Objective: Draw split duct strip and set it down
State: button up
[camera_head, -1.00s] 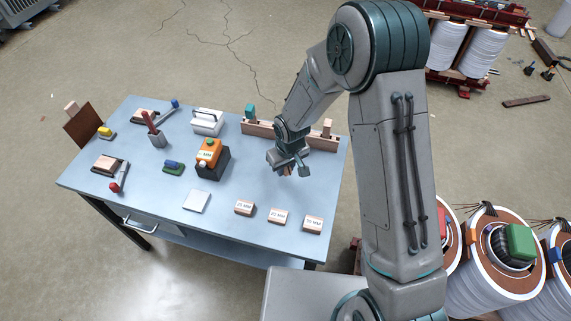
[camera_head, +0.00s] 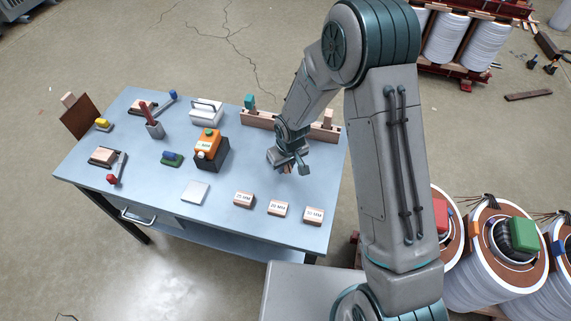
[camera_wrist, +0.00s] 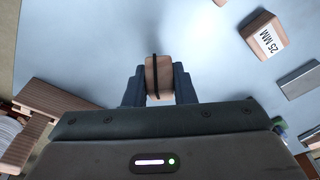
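My gripper (camera_head: 287,166) is low over the right part of the blue-grey table (camera_head: 232,228), in front of the wooden rack. In the wrist view my gripper (camera_wrist: 158,88) has its two dark fingers close against both sides of a short tan wooden-looking piece (camera_wrist: 151,77) with a thin black band. This piece looks like the held strip; its lower end is hidden between the fingers. In the head view it is mostly hidden by the gripper. The long wooden rack (camera_head: 257,121) carries a teal block (camera_head: 250,101) and a pinkish block (camera_head: 328,119).
Labelled blocks stand along the front edge: 25 MM (camera_head: 243,199), a middle one (camera_head: 280,208) and a right one (camera_head: 313,215). A pale square plate (camera_head: 195,192) lies left of them. An orange device on a black base (camera_head: 210,150) stands mid-table. Bare table lies between gripper and blocks.

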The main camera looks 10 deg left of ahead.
aim_at(288, 185)
jog(key=shift+s+d+f+t+y+b, duration=0.3)
jog(key=shift+f+b, duration=0.25)
jog(key=shift+b, duration=0.85)
jog(key=shift+s+d+f+t+y+b, duration=0.1)
jog(key=shift+s+f+t+y+b, duration=0.3)
jog(key=shift+b, duration=1.05)
jog(key=shift+s+d+f+t+y+b, duration=0.15)
jog(key=shift+f+t+b, duration=0.4)
jog(key=shift+b, duration=0.85)
jog(key=shift+f, duration=0.2)
jog(key=shift+s+d+f+b, duration=0.15)
jog(key=shift+f+b, duration=0.55)
jog(key=shift+b, duration=0.15)
jog(key=shift+s+d+f+b, duration=0.15)
jog(key=shift+f+b, duration=0.55)
jog(key=shift+b, duration=0.1)
jog(key=shift+f, duration=0.1)
jog(key=o, duration=0.7)
jog(key=shift+c, duration=0.2)
jog(key=p+v, duration=0.5)
jog(key=v, duration=0.9)
jog(key=shift+w, duration=0.1)
